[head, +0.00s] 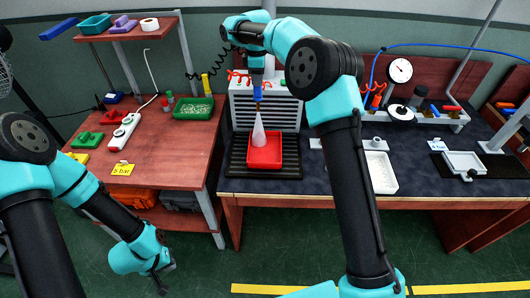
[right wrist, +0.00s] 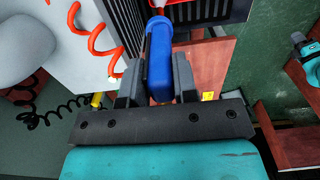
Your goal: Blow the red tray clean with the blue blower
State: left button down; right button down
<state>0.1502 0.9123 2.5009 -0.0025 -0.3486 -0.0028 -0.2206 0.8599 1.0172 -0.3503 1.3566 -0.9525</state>
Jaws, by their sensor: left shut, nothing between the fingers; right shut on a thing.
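The red tray (head: 262,163) lies on a black ribbed mat (head: 235,160) at the front of the dark workbench. The blue blower (head: 257,93) is upright above the tray, nozzle down. A pale cone-shaped jet (head: 258,133) spreads from it onto the tray and partly hides the inside. I cannot tell whether bits lie in the tray. My right gripper (head: 257,82) is shut on the blower; the right wrist view shows the blue body (right wrist: 160,65) between its fingers. My left gripper (head: 158,278) is shut and empty, low over the floor at lower left.
A grey slatted unit (head: 283,107) stands behind the tray, with a red coiled hose (right wrist: 90,35) near my right gripper. A white tray (head: 381,173) lies to the right, partly behind my right arm. The left red table (head: 175,150) holds a green tray (head: 193,108) and small parts.

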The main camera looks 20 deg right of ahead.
jog(key=shift+w+a, duration=0.15)
jog(key=shift+a, duration=0.35)
dwell(0.6)
jog(key=c, duration=1.5)
grip_release()
